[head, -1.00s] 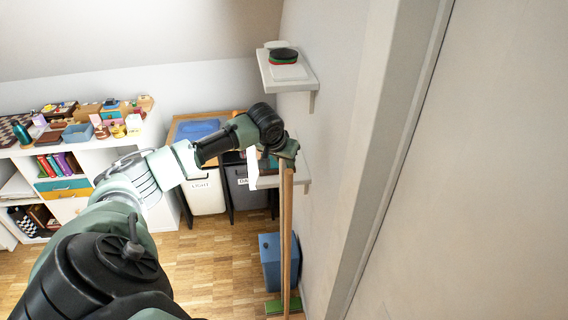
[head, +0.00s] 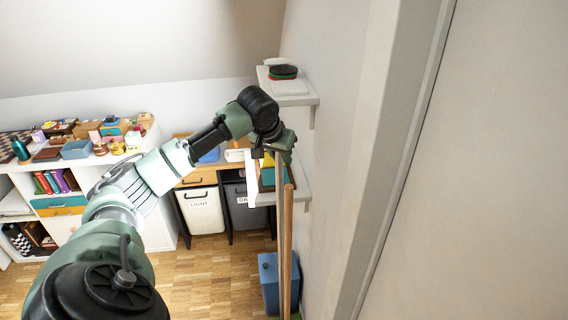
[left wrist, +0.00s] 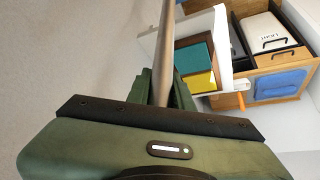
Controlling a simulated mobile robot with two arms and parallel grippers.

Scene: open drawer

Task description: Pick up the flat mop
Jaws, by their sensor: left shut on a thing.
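The flat mop's long pole (head: 282,240) hangs close to upright beside the right-hand wall in the head view. My left gripper (head: 281,148) is shut on it near its top end. In the left wrist view the pole (left wrist: 163,50) runs up the picture from between my green fingers (left wrist: 160,92). A brown wooden pole (head: 289,230) stands right beside it in the head view. Only a sliver of green shows at the bottom edge there, so the mop's head is almost wholly out of the picture. My right gripper is not in view.
A low wall shelf (head: 297,188) with yellow and teal things is close behind my left gripper. A higher shelf (head: 290,99) holds a dark round thing. A blue box (head: 268,282) stands on the floor by the poles. Bins (head: 202,208) and a white shelf unit (head: 165,220) are behind.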

